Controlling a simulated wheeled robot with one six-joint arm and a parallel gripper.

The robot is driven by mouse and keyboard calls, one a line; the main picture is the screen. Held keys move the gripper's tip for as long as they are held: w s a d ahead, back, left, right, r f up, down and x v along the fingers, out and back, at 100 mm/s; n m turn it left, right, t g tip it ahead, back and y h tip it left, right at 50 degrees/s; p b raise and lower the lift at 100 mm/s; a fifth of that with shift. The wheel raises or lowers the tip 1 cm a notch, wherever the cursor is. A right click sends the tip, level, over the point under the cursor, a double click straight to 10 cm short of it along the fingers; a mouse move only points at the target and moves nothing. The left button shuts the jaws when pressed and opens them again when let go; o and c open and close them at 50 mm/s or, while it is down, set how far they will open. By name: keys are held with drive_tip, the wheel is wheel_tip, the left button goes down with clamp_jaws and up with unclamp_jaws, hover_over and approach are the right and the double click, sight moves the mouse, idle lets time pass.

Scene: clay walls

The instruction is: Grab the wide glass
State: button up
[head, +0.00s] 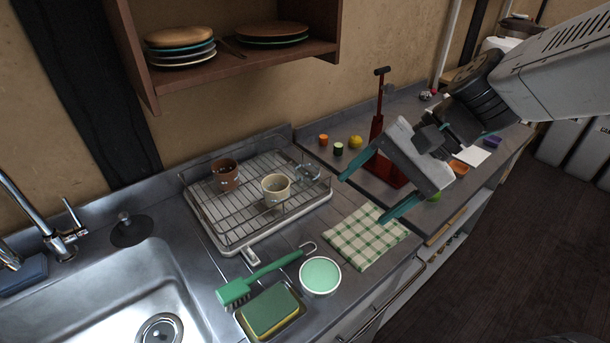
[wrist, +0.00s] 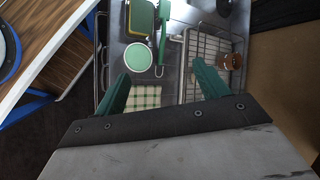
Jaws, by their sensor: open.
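A clear, round, glass-like shape (head: 308,171) shows at the right end of the wire dish rack (head: 231,240); it is small and I cannot tell its outline well. A cream cup (head: 275,189) stands in the rack to its left, and a terracotta cup (head: 225,174) stands further left. My gripper (head: 364,199) is open and empty, above the counter to the right of the rack. In the wrist view its fingers (wrist: 160,72) are apart, over the checked cloth (wrist: 146,97). The terracotta cup (wrist: 233,61) shows there; no clear glass can be made out.
A green-white cloth (head: 366,237), a round mint-topped dish (head: 320,275), a green brush (head: 262,277) and a sponge (head: 269,308) lie in front of the rack. A red upright tool (head: 378,125) stands behind my gripper. A shelf (head: 245,62) with plates hangs above; the sink (head: 130,290) is left.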

drive_tip(key=w+a+f+m+t+y, duration=0.1)
drive_tip(key=w+a+f+m+y, duration=0.1)
drive_tip(key=w+m, duration=0.3)
drive_tip(key=w+a+f+m+t+y, duration=0.2)
drive_tip(key=w+m, duration=0.1)
drive_tip(key=w, duration=0.3)
drive_tip(key=m+t+h, duration=0.1)
drive_tip(key=m+t, duration=0.4)
drive_tip(key=m, duration=0.6)
approach(298, 163)
drive_tip(key=shift+s+a+f, duration=0.25)
drive_tip(key=shift+s, duration=0.05)
drive_tip(key=x, duration=0.5)
drive_tip(key=shift+w+d+r, duration=0.1)
drive_tip(key=shift+w+r, duration=0.05)
drive_tip(key=shift+w, duration=0.1)
drive_tip(key=c, duration=0.8)
drive_tip(key=shift+c, duration=0.2)
